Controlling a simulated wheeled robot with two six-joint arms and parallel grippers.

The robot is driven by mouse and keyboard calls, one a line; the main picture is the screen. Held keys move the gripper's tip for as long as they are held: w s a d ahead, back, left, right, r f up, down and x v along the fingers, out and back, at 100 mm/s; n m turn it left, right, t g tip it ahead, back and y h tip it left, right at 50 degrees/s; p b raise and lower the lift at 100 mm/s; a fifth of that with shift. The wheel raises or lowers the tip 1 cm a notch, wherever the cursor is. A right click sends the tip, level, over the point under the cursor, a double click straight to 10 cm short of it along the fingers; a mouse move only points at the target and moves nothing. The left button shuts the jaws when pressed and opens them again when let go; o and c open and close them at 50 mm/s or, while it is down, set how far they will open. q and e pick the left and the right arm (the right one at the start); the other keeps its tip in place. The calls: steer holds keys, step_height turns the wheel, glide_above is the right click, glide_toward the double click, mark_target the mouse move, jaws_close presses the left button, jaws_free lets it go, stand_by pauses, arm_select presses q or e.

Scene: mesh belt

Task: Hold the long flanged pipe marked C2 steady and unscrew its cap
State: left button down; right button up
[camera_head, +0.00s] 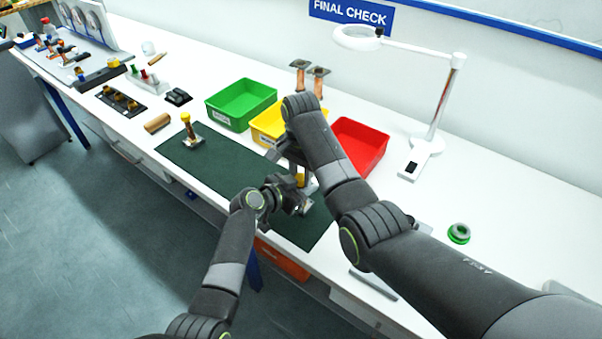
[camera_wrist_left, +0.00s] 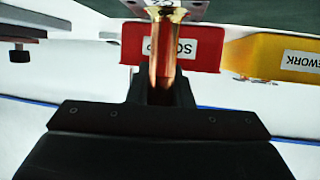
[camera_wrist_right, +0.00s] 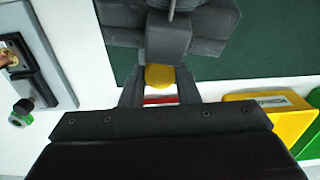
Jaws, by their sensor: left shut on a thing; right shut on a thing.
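The long flanged pipe stands upright at the right end of the green mat (camera_head: 237,176). In the head view it is mostly hidden by my arms, with its flange (camera_head: 306,203) showing low down. In the left wrist view its copper tube (camera_wrist_left: 162,60) sits between the fingers of my left gripper (camera_wrist_left: 161,92), and a partly cut-off label shows by the flange. My left gripper is shut on the pipe. My right gripper (camera_wrist_right: 160,92) comes from above and is shut on the yellow cap (camera_wrist_right: 160,76) at the pipe's top.
Another yellow-capped pipe (camera_head: 188,130) stands on the mat's left part. Green (camera_head: 228,118), yellow (camera_head: 262,135) and red (camera_head: 372,150) bins line the back. Two copper flanged pieces (camera_head: 318,82) stand behind them. A lamp (camera_head: 432,120) and a green ring (camera_head: 459,233) are at the right.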

steer(key=shift+n, duration=1.1)
steer(key=o, duration=1.1)
step_height(320, 180, up, 4)
steer(key=shift+r, duration=0.35)
steer(key=shift+c, duration=0.5)
step_height(320, 180, up, 3)
steer(key=m, duration=0.6)
steer(key=shift+r+m, duration=0.1)
steer(key=shift+m, duration=0.2)
steer(key=shift+f, duration=3.95)
